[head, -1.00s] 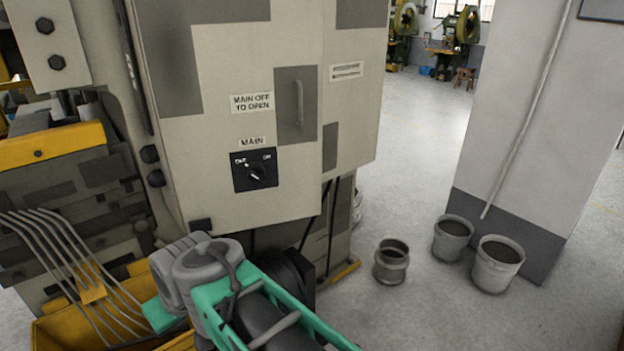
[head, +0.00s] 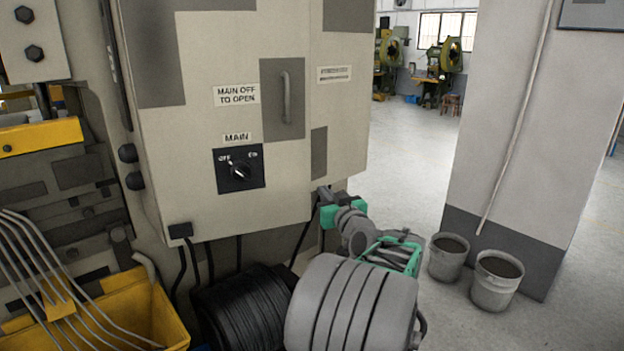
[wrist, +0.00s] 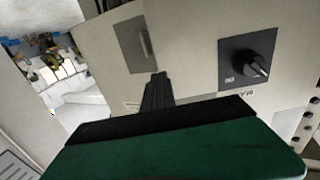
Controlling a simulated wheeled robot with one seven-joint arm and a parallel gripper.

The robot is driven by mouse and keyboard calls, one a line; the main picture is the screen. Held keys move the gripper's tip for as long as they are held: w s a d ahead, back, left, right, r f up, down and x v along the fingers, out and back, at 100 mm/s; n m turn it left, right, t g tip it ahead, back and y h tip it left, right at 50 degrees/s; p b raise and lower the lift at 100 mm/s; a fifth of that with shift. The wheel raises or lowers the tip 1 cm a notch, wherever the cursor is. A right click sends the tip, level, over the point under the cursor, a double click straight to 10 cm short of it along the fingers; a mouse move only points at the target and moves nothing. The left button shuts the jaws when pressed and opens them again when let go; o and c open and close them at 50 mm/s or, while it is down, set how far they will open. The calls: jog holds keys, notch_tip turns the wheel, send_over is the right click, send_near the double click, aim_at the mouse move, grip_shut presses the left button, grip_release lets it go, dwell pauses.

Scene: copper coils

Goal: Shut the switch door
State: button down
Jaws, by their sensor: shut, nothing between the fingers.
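The switch door (head: 200,190) is the pale grey front of the cabinet, with a dark handle panel (head: 284,98) and a black MAIN rotary switch (head: 240,169). I cannot tell whether the door stands ajar. My gripper (head: 325,192) is shut and empty at the cabinet's lower right corner, below the handle. Whether it touches the cabinet is not clear. In the wrist view the narrow dark fingers (wrist: 157,82) point towards the panel, between the handle (wrist: 143,42) and the switch knob (wrist: 258,66). The wrist picture shows the cabinet upside down.
A yellow bin (head: 150,318) with bent metal rods stands at lower left. Black cables hang under the cabinet. Two buckets (head: 447,258) (head: 497,280) stand by a grey pillar (head: 520,130) at right. Open floor (head: 410,150) lies between cabinet and pillar.

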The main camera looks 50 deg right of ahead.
aim_at(308, 175)
jog(key=p+x, duration=0.2)
jog(key=x, duration=0.6)
jog(key=shift+w+d+r, duration=0.1)
jog(key=shift+w+r, duration=0.05)
jog(key=shift+w, duration=0.2)
jog(key=shift+w+d+p, duration=0.3)
jog(key=shift+w+p, duration=0.05)
jog(key=shift+w, duration=0.05)
